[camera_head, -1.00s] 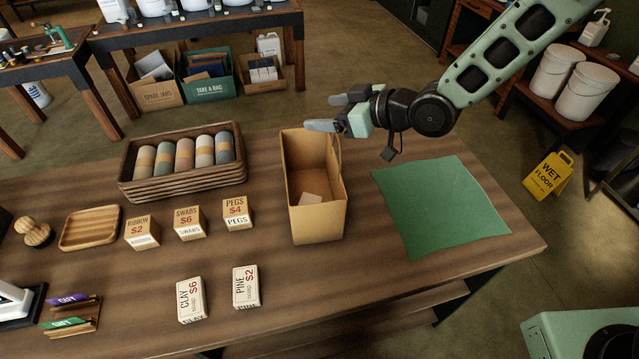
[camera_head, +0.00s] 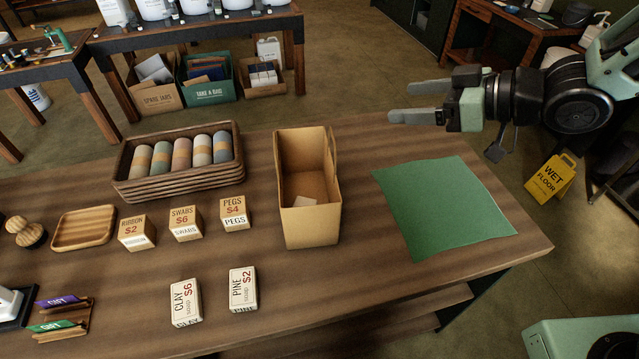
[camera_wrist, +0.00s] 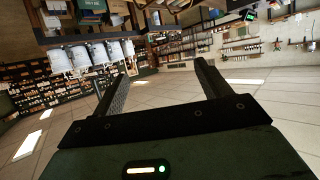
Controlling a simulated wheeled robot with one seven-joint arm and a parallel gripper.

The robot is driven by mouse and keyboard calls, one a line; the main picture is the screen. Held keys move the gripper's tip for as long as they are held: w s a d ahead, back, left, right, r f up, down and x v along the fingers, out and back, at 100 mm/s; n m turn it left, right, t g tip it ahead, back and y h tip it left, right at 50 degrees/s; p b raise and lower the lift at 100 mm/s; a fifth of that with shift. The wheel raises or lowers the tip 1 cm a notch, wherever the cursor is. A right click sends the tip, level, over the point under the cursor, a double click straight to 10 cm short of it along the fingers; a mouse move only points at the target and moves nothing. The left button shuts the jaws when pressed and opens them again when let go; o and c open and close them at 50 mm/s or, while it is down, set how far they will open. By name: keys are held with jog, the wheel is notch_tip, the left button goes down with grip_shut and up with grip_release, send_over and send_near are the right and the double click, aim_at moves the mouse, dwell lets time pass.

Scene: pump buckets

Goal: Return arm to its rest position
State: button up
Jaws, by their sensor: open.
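My gripper (camera_head: 412,102) is open and empty, in the upper right of the head view. It is in the air above the back edge of the table, to the right of the paper bag and behind the green mat. Its two fingers point left and are apart. In the wrist view, the two dark fingers (camera_wrist: 160,92) stand apart with nothing between them. My arm reaches in from the upper right corner.
The wooden table (camera_head: 360,285) holds an open paper bag (camera_head: 312,224), a green mat (camera_head: 445,210), a basket of rolls (camera_head: 180,182) and several small boxes. A yellow wet floor sign (camera_head: 548,178) stands right of the table. The table's front right area is bare.

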jog(key=shift+s+d+r, duration=0.15)
jog(key=shift+s+d, duration=0.05)
jog(key=shift+d, duration=0.1)
jog(key=s+f+m+g+h+b, duration=0.1)
jog(key=s+f+h+b, duration=0.2)
jog(key=f+h, duration=0.15)
jog(key=s+f+m+h+b, duration=0.2)
jog(key=s+f+h+b, duration=0.15)
jog(key=f, duration=0.25)
jog(key=s+f+g+h+b, duration=0.1)
jog(key=s+g+b, duration=0.1)
jog(key=s, duration=0.6)
jog(key=s+f+m+g+h+b, duration=0.1)
jog(key=s+f+g+h+b, duration=0.1)
jog(key=s, duration=0.6)
jog(key=shift+a+g, duration=0.4)
jog(key=shift+g, duration=0.4)
